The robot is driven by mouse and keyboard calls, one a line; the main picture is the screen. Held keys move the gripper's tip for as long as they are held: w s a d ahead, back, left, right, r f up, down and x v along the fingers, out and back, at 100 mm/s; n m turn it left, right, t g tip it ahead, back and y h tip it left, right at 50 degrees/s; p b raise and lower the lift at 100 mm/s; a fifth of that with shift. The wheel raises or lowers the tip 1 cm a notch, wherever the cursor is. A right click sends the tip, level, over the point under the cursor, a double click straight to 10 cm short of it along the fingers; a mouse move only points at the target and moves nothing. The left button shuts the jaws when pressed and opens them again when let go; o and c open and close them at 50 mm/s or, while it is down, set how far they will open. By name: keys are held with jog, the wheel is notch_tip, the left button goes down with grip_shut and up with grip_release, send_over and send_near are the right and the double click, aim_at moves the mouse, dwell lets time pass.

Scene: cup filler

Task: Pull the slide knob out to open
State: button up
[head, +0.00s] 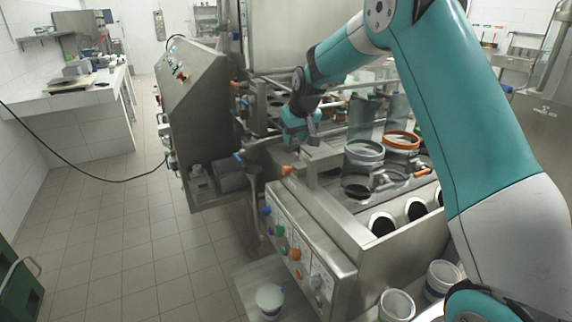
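The cup filler (338,211) is a steel machine in the middle of the head view. A small orange knob (287,170) sticks out at its near left end, close to a raised steel block. Another orange knob (423,172) shows on the right, beside the cup holders. I cannot tell which of them is the slide knob. My gripper (313,139) hangs above the steel block, up and to the right of the left orange knob and apart from it in the picture. Its fingers are too small and blurred to show whether they are open or shut.
A front panel (305,255) carries several coloured knobs. A control cabinet (195,120) stands to the left. Round cup rings (364,152) and clear tubes sit to the right of my gripper. White cups (397,305) stand in front. The tiled floor (130,240) at left is free.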

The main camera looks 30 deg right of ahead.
aim_at(286, 166)
jog(key=p+x, duration=0.3)
jog(key=x, duration=1.1)
jog(key=shift+w, duration=0.1)
jog(key=shift+c, duration=0.2)
grip_shut()
